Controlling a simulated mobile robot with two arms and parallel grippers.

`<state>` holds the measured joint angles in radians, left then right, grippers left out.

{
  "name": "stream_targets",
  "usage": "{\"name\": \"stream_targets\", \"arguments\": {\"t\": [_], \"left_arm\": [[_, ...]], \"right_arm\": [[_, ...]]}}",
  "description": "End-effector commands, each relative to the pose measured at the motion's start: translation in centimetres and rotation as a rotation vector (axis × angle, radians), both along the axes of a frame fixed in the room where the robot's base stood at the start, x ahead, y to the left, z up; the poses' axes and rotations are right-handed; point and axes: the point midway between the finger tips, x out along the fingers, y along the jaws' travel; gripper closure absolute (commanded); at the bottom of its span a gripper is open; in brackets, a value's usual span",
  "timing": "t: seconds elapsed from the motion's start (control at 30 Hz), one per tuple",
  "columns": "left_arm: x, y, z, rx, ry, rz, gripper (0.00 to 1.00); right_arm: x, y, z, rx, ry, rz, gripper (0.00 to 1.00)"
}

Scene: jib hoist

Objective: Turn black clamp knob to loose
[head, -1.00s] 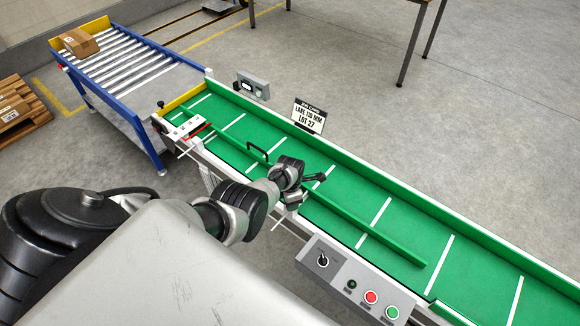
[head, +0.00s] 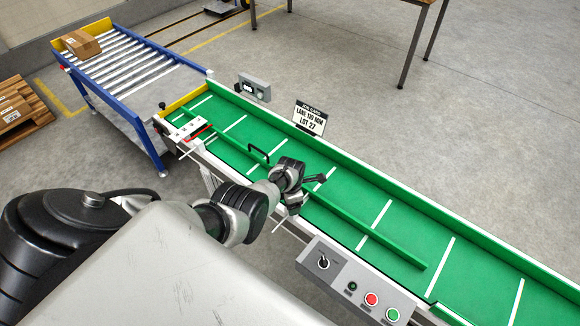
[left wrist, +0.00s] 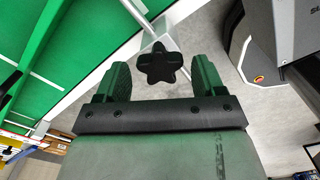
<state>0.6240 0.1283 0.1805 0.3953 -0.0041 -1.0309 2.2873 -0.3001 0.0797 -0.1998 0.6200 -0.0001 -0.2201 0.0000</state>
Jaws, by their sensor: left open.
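The black clamp knob (left wrist: 163,66) is star-shaped and shows in the left wrist view, on a pale rod beside the green conveyor. My left gripper (left wrist: 162,78) is open, with one finger on each side of the knob and visible gaps on both sides. In the head view my left gripper (head: 291,208) is at the near edge of the conveyor, and my own wrist hides the knob there. My right gripper is not in view.
The green conveyor (head: 397,227) carries a long green guide rail (head: 345,217) with a black handle (head: 259,153). A control box (head: 357,284) with a switch and red and green buttons is on the near side. A sign (head: 310,119) reading "LANE 110 MM" stands on the far edge.

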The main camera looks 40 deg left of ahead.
Motion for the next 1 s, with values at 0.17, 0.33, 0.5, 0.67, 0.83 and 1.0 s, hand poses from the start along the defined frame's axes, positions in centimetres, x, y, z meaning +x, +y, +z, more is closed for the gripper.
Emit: {"name": "stream_targets", "arguments": {"t": [0.17,0.33,0.5,0.67,0.83,1.0], "left_arm": [[0.0,0.0,2.9,0.000,-0.002,0.000,0.31],[0.0,0.0,6.5,0.000,-0.003,0.000,0.31],[0.0,0.1,9.0,0.001,-0.003,0.001,0.31],[0.0,0.1,10.3,0.001,-0.001,0.001,0.31],[0.0,0.1,10.6,0.001,-0.001,0.001,0.31],[0.0,0.1,10.6,0.001,-0.001,0.001,0.31]], "right_arm": [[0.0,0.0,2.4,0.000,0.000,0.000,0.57],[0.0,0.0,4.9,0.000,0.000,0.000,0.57],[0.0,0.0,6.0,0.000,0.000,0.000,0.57],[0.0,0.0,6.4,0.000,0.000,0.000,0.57],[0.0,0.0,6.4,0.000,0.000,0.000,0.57],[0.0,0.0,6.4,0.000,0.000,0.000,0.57]]}}
